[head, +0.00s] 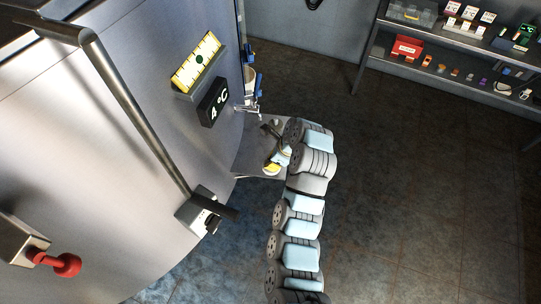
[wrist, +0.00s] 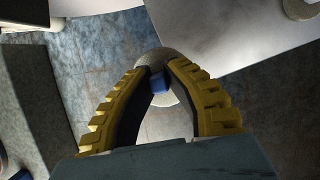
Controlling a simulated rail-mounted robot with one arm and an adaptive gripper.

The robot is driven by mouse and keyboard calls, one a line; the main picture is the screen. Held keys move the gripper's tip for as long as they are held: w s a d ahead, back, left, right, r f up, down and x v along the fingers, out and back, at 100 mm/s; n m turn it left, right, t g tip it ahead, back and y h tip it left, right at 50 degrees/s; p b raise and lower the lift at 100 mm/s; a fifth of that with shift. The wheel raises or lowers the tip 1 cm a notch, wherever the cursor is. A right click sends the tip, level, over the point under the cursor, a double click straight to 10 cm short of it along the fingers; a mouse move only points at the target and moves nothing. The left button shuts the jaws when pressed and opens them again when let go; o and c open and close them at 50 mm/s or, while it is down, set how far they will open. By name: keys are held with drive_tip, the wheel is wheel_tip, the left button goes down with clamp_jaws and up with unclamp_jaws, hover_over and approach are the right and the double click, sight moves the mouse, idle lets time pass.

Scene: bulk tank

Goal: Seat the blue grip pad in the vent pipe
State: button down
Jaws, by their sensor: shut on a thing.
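My gripper (wrist: 158,70) has yellow ribbed fingers, closed at the tips on a small blue grip pad (wrist: 159,84). Part of the pad is hidden between the fingertips. A pale round disc-like part shows behind the tips; I cannot tell whether it touches the pad. In the head view my gripper (head: 272,163) is beside the steel tank, over a small grey shelf, and the pad is too small to make out. A bent metal pipe (head: 130,105) runs down the tank front, possibly the vent pipe; its open end is not clear.
The tank (head: 60,120) fills the left, with a yellow gauge (head: 197,63), a 4 °C display (head: 212,102) and a red knob (head: 67,265). A bracket with a dark bar (head: 205,210) sticks out below the pipe. A stocked rack (head: 455,45) stands far right; the floor between is clear.

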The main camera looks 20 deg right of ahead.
sight(274, 174)
drive_tip(key=s+a+r+p, duration=0.2)
drive_tip(key=s+r+p, duration=0.1)
drive_tip(key=s+p, duration=0.4)
drive_tip(key=shift+p, duration=0.7)
drive_tip(key=shift+w+r, duration=0.1)
